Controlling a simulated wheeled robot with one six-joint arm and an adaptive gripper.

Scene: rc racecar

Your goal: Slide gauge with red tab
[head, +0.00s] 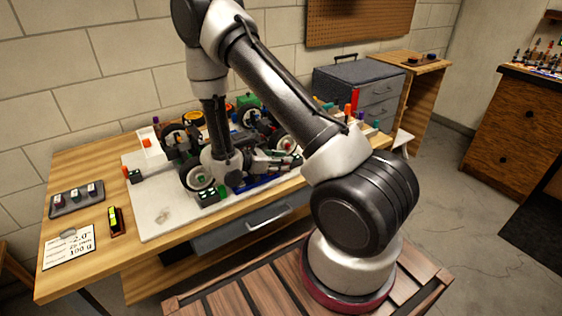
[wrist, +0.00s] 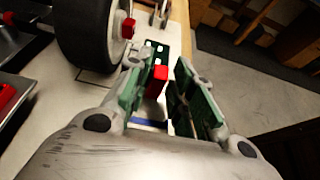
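The red tab (wrist: 157,80) is a small upright red block in the wrist view, on a dark strip with light holes (wrist: 156,50) that appears to be part of the gauge. My gripper (wrist: 165,75) is open, with its green-padded fingers on either side of the red tab. The left finger is close to the tab and a gap shows on the right; I cannot tell if either touches. In the head view my gripper (head: 289,160) lies low and points right, in front of the car. I cannot make out the red tab there.
A large black wheel with a red hub nut (wrist: 128,28) stands just left of my gripper in the wrist view. The car's white mat (head: 150,220) lies on the wooden workbench (head: 85,165). A card (head: 68,247) and a dark tray (head: 77,199) lie at left.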

